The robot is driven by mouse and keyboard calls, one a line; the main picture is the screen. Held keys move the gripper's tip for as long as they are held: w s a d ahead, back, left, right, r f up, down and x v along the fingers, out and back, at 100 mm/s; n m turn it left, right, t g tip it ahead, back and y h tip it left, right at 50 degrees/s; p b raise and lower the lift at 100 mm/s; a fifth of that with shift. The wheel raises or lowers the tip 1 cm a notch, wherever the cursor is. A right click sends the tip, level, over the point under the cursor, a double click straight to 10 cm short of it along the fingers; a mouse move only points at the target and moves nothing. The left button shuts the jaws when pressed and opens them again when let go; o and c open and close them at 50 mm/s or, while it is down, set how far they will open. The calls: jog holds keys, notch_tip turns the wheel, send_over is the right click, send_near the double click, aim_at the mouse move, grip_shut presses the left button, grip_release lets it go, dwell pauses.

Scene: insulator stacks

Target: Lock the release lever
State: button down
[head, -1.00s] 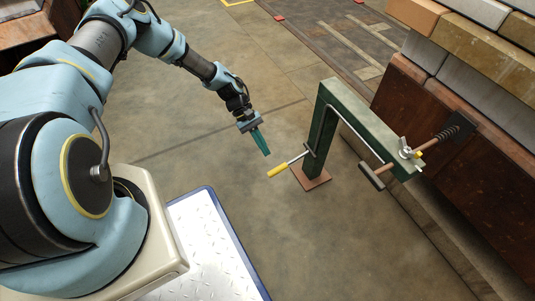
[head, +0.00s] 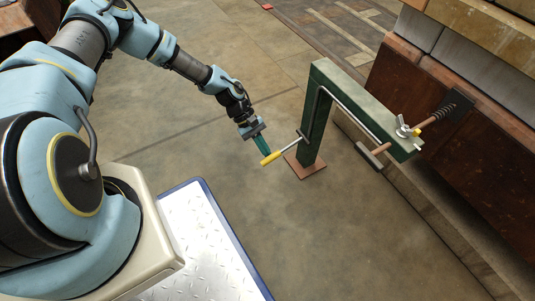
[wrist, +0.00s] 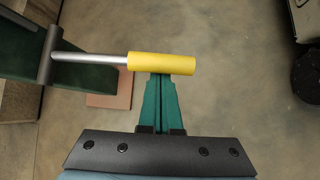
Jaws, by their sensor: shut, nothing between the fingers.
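The release lever (head: 283,149) is a grey metal rod with a yellow grip (head: 270,158), sticking out to the left from a green post (head: 314,120). In the wrist view the yellow grip (wrist: 162,63) lies level across the top of my gripper (wrist: 160,76). My gripper, with green fingers, also shows in the head view (head: 265,152). Its fingers are shut with nothing between them. The fingertips are right at the yellow grip; I cannot tell whether they touch it.
The green post stands on a brown base plate (head: 306,166) and carries a green beam (head: 360,105) to the right. A T-handle (head: 371,155) and a wing nut (head: 404,127) with a spring-wrapped rod are at its end. Stacked blocks (head: 480,40) stand at the right. Floor around the post is clear.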

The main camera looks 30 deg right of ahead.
notch_tip(320, 180, up, 9)
jog(key=n+y+p, duration=0.2)
jog(key=y+p, duration=0.3)
jog(key=y, duration=0.1)
jog(key=shift+d+n+p, duration=0.3)
jog(key=shift+d+p, duration=0.05)
jog(key=shift+p, duration=0.05)
jog(key=shift+s+d+r, duration=0.1)
jog(key=shift+r, duration=0.1)
dwell(0.5)
jog(key=shift+f, duration=0.1)
